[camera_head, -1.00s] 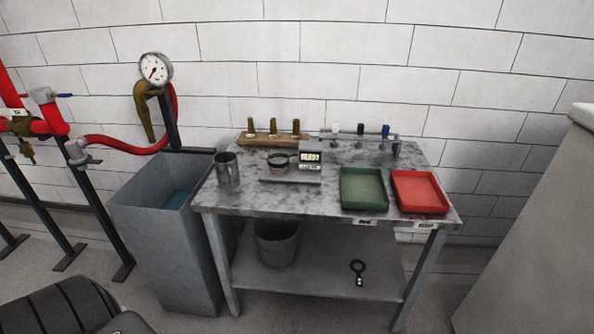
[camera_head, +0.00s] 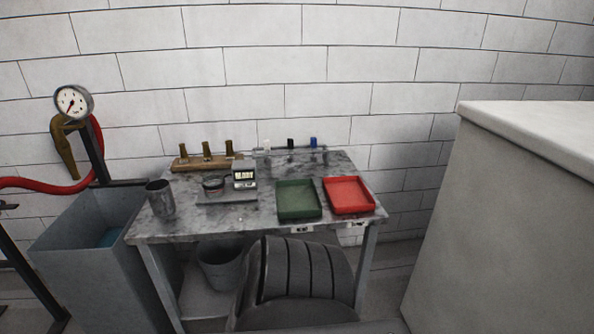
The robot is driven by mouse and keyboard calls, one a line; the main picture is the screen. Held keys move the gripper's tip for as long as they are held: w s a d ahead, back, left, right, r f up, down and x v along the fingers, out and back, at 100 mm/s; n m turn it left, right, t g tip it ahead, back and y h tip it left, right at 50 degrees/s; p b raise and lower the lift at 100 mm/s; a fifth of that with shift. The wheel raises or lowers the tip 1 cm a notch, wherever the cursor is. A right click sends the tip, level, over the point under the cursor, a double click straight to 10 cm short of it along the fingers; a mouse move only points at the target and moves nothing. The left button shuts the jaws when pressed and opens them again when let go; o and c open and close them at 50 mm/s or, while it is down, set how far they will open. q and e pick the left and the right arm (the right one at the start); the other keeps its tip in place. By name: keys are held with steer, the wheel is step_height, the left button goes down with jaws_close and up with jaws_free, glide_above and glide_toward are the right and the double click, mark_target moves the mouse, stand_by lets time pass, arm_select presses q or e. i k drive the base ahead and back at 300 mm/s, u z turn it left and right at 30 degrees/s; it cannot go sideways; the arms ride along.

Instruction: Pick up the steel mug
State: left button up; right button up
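The steel mug (camera_head: 160,197) stands upright near the left edge of the grey marbled table (camera_head: 225,222). It is a dark grey metal cup, and its top appears open. Nothing is holding it. Neither of my grippers shows in the head view, so their state is hidden.
A scale with a small display (camera_head: 244,176) sits right of the mug. Behind is a wooden rack (camera_head: 190,163) with brass pieces. Green (camera_head: 299,199) and red (camera_head: 348,195) trays lie on the right. A grey tank (camera_head: 85,262) stands left, a large block (camera_head: 520,210) right.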

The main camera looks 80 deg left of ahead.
mark_target(158, 192)
steer(key=z, duration=0.05)
steer(key=k, duration=2.2)
steer(key=u, duration=1.15)
